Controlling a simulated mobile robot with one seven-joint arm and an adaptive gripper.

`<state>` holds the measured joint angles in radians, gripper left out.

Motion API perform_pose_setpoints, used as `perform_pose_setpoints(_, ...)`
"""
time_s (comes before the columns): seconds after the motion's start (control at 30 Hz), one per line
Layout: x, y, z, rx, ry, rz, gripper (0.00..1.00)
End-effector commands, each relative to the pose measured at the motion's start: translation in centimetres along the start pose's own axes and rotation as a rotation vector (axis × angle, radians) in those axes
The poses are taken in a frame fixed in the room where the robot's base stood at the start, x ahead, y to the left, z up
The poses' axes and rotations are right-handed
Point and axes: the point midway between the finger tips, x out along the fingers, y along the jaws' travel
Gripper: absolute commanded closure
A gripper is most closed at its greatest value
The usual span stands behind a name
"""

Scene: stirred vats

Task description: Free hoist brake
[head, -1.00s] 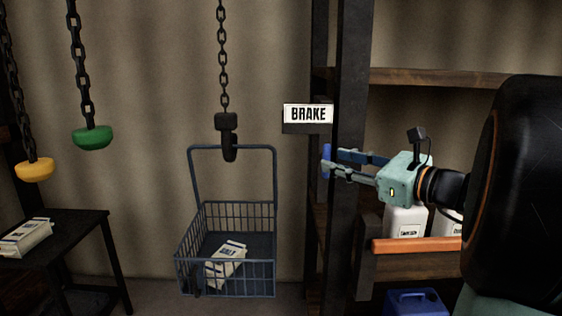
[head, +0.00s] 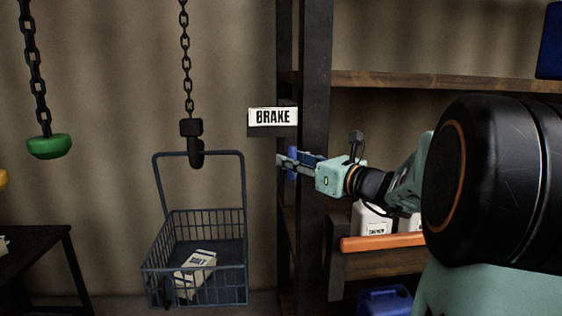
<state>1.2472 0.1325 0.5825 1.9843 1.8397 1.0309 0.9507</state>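A white sign reading BRAKE (head: 273,117) is fixed beside a dark upright post. Just below it, a small upright blue handle (head: 292,160) shows in the head view. My gripper (head: 291,160) points left, with its fingertips at the blue handle. The fingers look parted, one on the near side of the handle and one on the far side. I cannot tell whether they touch it. A chain hangs with a black hook (head: 192,142) at the handle of a blue wire basket (head: 245,270), which holds a white packet (head: 196,272).
A dark post (head: 314,90) and wooden shelving (head: 430,81) stand close around my arm. White jugs (head: 371,219), an orange bar (head: 382,242) and a blue container (head: 385,300) are below it. A green chain pull (head: 49,146) hangs at left above a dark table (head: 35,242).

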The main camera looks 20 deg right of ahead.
Motion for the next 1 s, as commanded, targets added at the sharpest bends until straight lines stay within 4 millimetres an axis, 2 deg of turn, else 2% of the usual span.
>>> perform_pose_setpoints(0.1,0.64,0.07,0.02,0.0,-0.001,0.001,0.67)
perform_pose_setpoints(0.37,0.73,0.03,0.03,-0.001,0.0,0.0,0.67)
perform_pose_setpoints(0.67,0.71,0.04,0.03,-0.001,0.0,0.0,0.99)
perform_pose_setpoints(1.0,0.73,0.07,0.13,-0.02,0.012,0.0,1.0)
